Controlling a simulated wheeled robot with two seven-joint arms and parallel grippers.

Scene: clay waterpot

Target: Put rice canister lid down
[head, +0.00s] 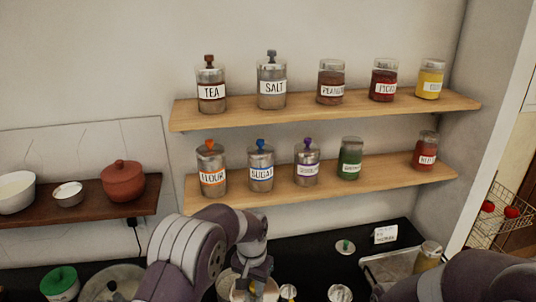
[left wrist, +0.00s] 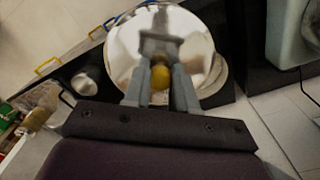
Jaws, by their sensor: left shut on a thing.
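My left gripper (head: 256,276) is low in the middle of the head view, over the dark counter. In the left wrist view, the left gripper (left wrist: 160,78) is shut on the yellow knob of a round, shiny silver lid (left wrist: 125,42), which I take to be the rice canister lid. A pale round edge (left wrist: 219,76) shows just beyond the lid's rim. I cannot tell whether the lid touches what is below it. In the head view the gripper mostly hides the lid. My right arm is at the lower right, with its gripper out of view.
A lid with a green knob (head: 345,246) lies on the black counter (head: 300,252), near a white label card (head: 385,234). A metal tray (head: 385,268) and a jar (head: 428,255) stand to the right. Labelled canisters line two wooden shelves (head: 330,109) above.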

